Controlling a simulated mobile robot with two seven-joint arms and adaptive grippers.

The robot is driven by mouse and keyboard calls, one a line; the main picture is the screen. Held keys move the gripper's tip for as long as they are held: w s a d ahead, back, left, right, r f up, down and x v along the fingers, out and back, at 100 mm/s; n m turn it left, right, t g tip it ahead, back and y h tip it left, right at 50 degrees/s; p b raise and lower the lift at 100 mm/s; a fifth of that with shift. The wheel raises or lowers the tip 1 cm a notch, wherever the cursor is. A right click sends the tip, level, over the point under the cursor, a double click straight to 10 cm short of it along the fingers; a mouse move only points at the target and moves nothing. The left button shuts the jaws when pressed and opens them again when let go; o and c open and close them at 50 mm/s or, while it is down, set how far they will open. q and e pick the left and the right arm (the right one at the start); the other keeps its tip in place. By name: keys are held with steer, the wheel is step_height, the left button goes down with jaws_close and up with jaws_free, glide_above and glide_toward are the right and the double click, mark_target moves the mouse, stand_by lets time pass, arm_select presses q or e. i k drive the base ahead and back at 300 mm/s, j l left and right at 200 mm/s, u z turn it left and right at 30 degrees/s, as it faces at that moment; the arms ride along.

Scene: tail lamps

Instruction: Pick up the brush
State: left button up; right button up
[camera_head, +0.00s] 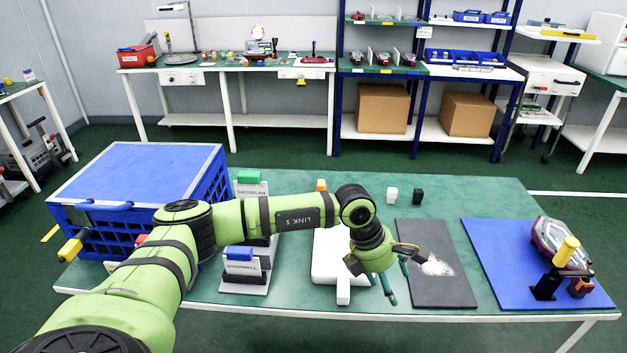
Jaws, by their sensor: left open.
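My left gripper (395,284) hangs over the table between a white flat piece with a handle (330,262) and a dark grey mat (437,285). Its two dark green fingers point down and stand apart, with nothing seen between them. I cannot make out the brush for sure; it may be hidden behind the wrist and gripper. The white piece lies on the table with its handle toward the front edge, partly covered by the wrist. White specks (436,266) lie on the grey mat. My right gripper is not in view.
A blue mat (505,270) at the right holds a red lamp (549,240) and a yellow-handled black fixture (566,250). A blue crate (215,190) stands at the left. Stands with a green block (248,177) and a blue block (239,253) are near my arm.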

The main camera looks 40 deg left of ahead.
mark_target(321, 185)
steer(key=i+j, duration=0.15)
steer(key=j, duration=0.25)
steer(key=i+j, duration=0.2)
steer(key=j, duration=0.2)
steer(key=i+j, duration=0.15)
steer(key=j, duration=0.25)
steer(key=i+j, duration=0.2)
steer(key=j, duration=0.2)
steer(key=i+j, duration=0.15)
steer(key=j, duration=0.25)
